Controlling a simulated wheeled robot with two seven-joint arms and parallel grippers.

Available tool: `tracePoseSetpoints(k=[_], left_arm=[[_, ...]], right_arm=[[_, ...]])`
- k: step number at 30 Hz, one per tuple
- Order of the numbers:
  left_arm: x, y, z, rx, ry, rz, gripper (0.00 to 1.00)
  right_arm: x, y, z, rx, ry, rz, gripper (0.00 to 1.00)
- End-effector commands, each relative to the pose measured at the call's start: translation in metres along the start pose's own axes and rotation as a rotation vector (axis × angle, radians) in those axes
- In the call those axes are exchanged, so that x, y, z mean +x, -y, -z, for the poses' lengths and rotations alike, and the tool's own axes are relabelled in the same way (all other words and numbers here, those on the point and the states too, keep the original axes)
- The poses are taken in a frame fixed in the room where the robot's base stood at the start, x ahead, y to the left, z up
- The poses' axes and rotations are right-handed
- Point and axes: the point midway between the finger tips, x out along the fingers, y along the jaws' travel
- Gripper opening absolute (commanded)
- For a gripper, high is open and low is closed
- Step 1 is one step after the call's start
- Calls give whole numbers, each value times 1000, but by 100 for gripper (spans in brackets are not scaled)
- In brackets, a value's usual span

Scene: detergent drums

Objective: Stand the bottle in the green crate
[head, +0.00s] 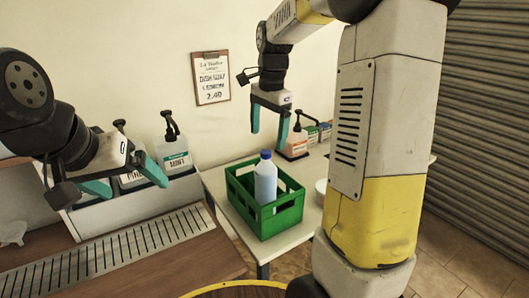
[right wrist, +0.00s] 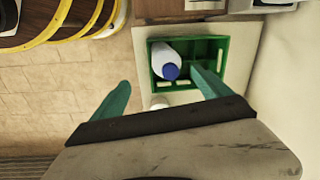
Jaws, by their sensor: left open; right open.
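The bottle (head: 265,184) is pale with a blue cap and stands upright inside the green crate (head: 283,222) on a small light table. Its lower part is hidden by the crate's front wall. In the right wrist view the bottle (right wrist: 166,50) shows cap toward the camera, near one end of the crate (right wrist: 219,47). My right gripper (head: 269,136) is open and empty, above the crate and apart from the bottle. My left gripper (head: 124,184) is open at the left, in front of the labelled dispensers, away from the crate.
Pump dispensers (head: 176,157) stand on a ledge behind a slotted drip tray (head: 127,250) at left. Another pump bottle (head: 296,144) and small boxes stand behind the crate. A white bowl (head: 321,188) is to the crate's right. A clipboard (head: 211,78) hangs on the wall.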

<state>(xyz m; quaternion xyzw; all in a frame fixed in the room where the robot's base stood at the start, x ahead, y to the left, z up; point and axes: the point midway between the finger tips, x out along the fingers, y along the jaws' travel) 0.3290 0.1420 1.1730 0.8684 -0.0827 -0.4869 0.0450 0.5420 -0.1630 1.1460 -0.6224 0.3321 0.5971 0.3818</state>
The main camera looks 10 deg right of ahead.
Motion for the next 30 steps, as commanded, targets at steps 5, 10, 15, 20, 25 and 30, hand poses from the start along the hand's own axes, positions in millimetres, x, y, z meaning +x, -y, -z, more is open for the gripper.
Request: tracePoseSetpoints(k=[5, 10, 15, 20, 25, 30], left_arm=[[0, 0, 0, 0, 0, 0, 92], [0, 0, 0, 0, 0, 0, 92], [0, 0, 0, 0, 0, 0, 92], [0, 0, 0, 0, 0, 0, 92], [0, 0, 0, 0, 0, 0, 92], [0, 0, 0, 0, 0, 0, 92]], right_arm=[[-39, -56, -36, -322, -35, 160, 88], [-53, -108, -74, -647, -132, 286, 88], [-50, -149, -104, -914, -258, 359, 88], [-42, -169, -120, -1057, -339, 382, 88], [-39, -174, -123, -1098, -362, 385, 88], [-40, -173, -123, -1098, -361, 385, 88]])
